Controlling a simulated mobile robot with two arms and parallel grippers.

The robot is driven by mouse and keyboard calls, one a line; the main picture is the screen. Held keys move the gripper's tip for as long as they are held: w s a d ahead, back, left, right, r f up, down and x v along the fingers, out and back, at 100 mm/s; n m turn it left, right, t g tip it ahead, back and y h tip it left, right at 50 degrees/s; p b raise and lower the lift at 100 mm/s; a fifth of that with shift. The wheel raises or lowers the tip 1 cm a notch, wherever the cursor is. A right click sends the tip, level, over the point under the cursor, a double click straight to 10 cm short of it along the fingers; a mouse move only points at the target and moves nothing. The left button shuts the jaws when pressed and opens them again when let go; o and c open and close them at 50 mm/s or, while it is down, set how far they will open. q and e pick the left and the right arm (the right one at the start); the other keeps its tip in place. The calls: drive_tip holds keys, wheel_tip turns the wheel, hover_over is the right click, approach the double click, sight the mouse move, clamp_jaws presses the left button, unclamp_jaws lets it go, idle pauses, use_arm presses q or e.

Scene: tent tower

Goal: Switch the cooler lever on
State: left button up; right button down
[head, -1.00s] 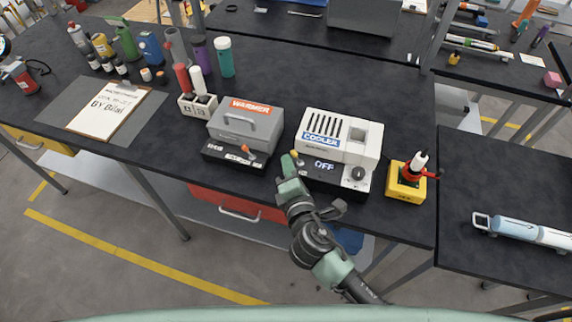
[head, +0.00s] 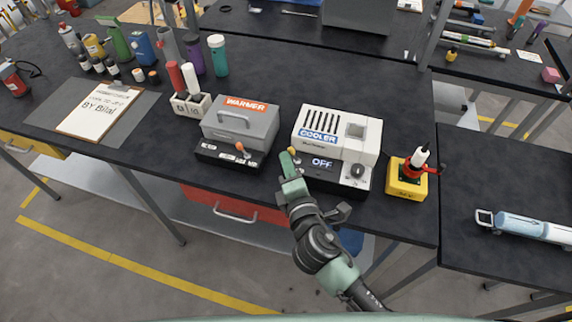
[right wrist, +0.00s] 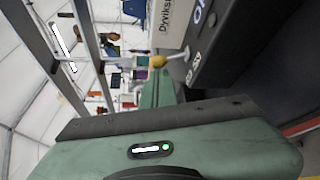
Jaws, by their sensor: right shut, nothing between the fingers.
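The white cooler (head: 338,133) stands on the black bench, and its dark front panel display (head: 322,164) reads OFF. Its lever has a yellow knob (head: 292,150) at the left end of the front panel. My right gripper (head: 287,163) is shut and empty, its tip right at the knob in the head view. In the right wrist view the yellow knob (right wrist: 158,61) on its pale stem shows just past the green fingertips (right wrist: 160,82). I cannot tell whether they touch. My left gripper is not in view.
The grey warmer (head: 240,122) with an orange-knobbed lever stands close left of the cooler. A yellow box with a red and white device (head: 405,182) stands to its right. The bench's front edge runs just below my gripper.

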drive_tip(key=m+t+b, duration=0.1)
drive_tip(key=m+b, duration=0.1)
drive_tip(key=b, duration=0.2)
drive_tip(key=d+m+t+b, duration=0.1)
drive_tip(key=b, duration=0.3)
drive_tip(key=d+m+t+b, duration=0.1)
drive_tip(key=m+b, duration=0.1)
drive_tip(key=b, duration=0.2)
drive_tip(key=shift+s+d+f+m+y+b, duration=0.1)
drive_tip(key=shift+s+f+m+y+b, duration=0.2)
drive_tip(key=shift+s, duration=0.05)
drive_tip(key=shift+d+m+t+b, duration=0.1)
drive_tip(key=shift+m+t+b, duration=0.2)
drive_tip(key=shift+m+b, duration=0.1)
drive_tip(key=shift+s+r, duration=0.1)
drive_tip(key=shift+r, duration=0.15)
drive_tip(key=shift+d, duration=0.45)
